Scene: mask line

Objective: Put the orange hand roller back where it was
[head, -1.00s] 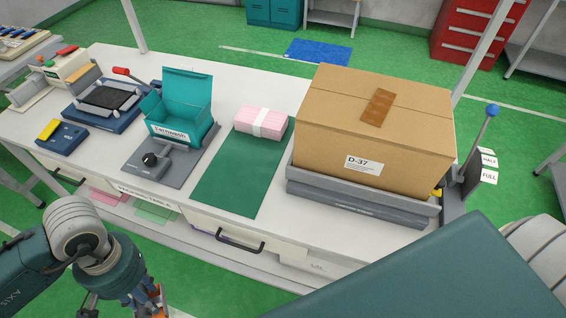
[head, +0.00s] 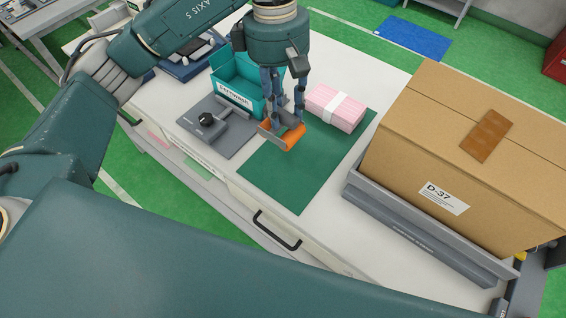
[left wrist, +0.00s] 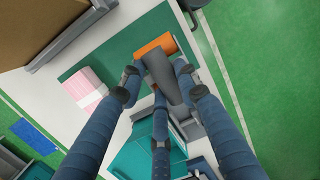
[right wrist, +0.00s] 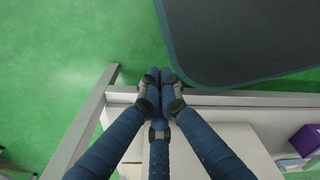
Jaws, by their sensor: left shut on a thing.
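The orange hand roller (head: 293,138) is in my left gripper (head: 284,118), in the middle of the head view. My left gripper's fingers are shut around its grey handle, and the orange drum sticks out below them. The roller is over the left edge of the green mat (head: 290,178), beside the grey stand with a black knob (head: 232,138). I cannot tell whether it touches the surface. The left wrist view also shows the orange drum (left wrist: 156,45) over the mat. My right gripper (right wrist: 160,76) shows only in the right wrist view, fingertips together and empty.
A teal box (head: 228,92) stands behind the grey stand. A pink banded stack (head: 336,108) lies at the mat's far end. A large cardboard box (head: 440,130) in a grey tray (head: 420,236) takes up the right. The mat's front half is clear.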

